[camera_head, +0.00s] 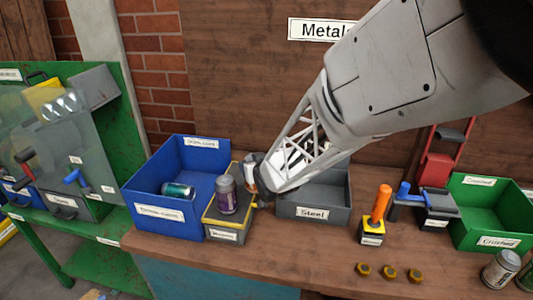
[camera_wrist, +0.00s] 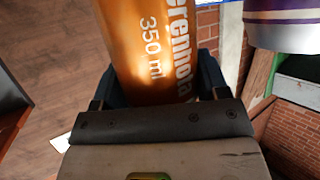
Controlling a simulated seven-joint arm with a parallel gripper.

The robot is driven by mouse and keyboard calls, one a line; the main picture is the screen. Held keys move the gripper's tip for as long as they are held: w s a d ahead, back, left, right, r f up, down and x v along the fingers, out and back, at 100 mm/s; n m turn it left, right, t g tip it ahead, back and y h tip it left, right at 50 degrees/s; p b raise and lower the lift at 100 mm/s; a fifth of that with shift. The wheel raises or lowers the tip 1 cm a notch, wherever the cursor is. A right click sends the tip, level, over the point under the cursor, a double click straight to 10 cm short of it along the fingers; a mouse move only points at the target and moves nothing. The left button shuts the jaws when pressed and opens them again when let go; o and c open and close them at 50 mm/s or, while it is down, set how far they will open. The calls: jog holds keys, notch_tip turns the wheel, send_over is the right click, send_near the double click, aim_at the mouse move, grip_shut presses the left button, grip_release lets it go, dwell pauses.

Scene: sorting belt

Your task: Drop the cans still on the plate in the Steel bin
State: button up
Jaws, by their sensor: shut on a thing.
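My gripper (camera_wrist: 155,95) is shut on an orange can (camera_wrist: 150,40) marked "350 ml". In the head view my gripper (camera_head: 258,183) hides most of that can, just right of the plate. A purple and grey can (camera_head: 227,196) stands upright on the plate (camera_head: 211,215), a yellow-edged block whose label is hard to read. A purple and white can also shows in the wrist view (camera_wrist: 285,25). The grey Steel bin (camera_head: 313,213) stands right of the plate. Its visible inside looks empty, but my arm covers part of it.
A blue bin (camera_head: 150,215) left of the plate holds a teal can (camera_head: 178,190). Right of the Steel bin are an orange-handled device (camera_head: 380,205), a blue-handled press (camera_head: 425,205) and a green Crushed bin (camera_head: 500,241).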

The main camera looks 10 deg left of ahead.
jog(key=shift+w+d, duration=0.1)
jog(key=w+d+f, duration=0.2)
jog(key=w+d, duration=0.7)
jog(key=d, duration=0.4)
jog(key=shift+f, duration=0.35)
jog(key=shift+d, duration=0.1)
notch_tip(320, 180, down, 6)
dwell(0.5)
jog(key=shift+f, duration=0.15)
jog(key=shift+f, duration=1.85)
jog(key=shift+f, duration=0.6)
jog(key=o, duration=0.9)
